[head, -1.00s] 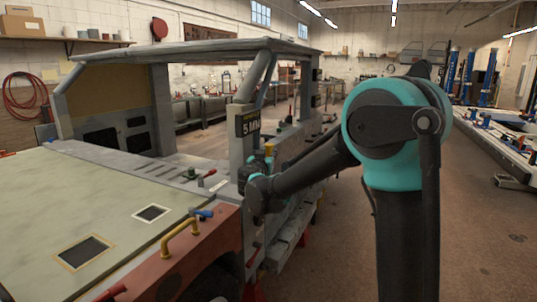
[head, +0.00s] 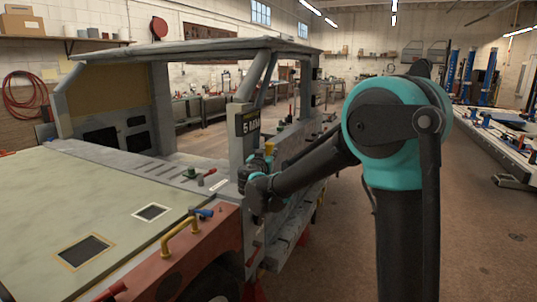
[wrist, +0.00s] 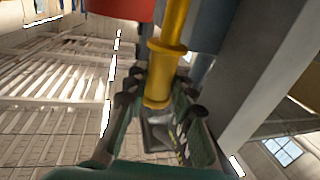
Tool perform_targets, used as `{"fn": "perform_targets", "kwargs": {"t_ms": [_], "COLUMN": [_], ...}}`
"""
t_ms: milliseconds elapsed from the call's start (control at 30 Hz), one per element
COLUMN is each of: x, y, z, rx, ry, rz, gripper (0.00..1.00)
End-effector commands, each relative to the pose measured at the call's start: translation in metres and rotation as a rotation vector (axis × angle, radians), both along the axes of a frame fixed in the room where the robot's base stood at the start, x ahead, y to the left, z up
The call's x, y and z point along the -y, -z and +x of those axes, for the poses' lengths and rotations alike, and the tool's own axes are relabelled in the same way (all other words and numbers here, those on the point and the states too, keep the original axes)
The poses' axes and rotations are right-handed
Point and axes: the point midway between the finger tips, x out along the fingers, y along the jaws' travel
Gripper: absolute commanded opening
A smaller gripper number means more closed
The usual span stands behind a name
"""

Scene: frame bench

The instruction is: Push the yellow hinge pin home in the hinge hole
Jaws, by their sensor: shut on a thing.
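The yellow hinge pin (wrist: 167,62) stands between my fingers in the wrist view, with a wider collar partway along it. Its far part runs up between a red part (wrist: 120,8) and a blue-grey rounded part (wrist: 205,22). My gripper (wrist: 158,98) is shut on the pin's near end, with a finger on either side. In the head view a small yellow bit of the pin (head: 269,148) shows above my gripper (head: 262,162), beside the vehicle's front post. The hinge hole cannot be made out, and I cannot tell how deep the pin sits.
The vehicle frame has a grey post (head: 243,130) with a dark label, close beside my gripper. A yellow handle (head: 180,237) is on the red fender (head: 205,245). A grey beam (wrist: 262,75) runs close on the right in the wrist view. The floor (head: 480,240) right of my arm is open.

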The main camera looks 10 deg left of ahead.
Motion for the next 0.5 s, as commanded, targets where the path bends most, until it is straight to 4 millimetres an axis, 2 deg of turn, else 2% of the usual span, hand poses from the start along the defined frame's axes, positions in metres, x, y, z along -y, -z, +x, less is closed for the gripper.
{"fn": "perform_targets", "kwargs": {"t_ms": [500], "x": [-0.0001], "y": [0.0080], "z": [0.0001], "rx": [0.000], "ry": [0.000], "rz": [0.000], "gripper": [0.00]}}
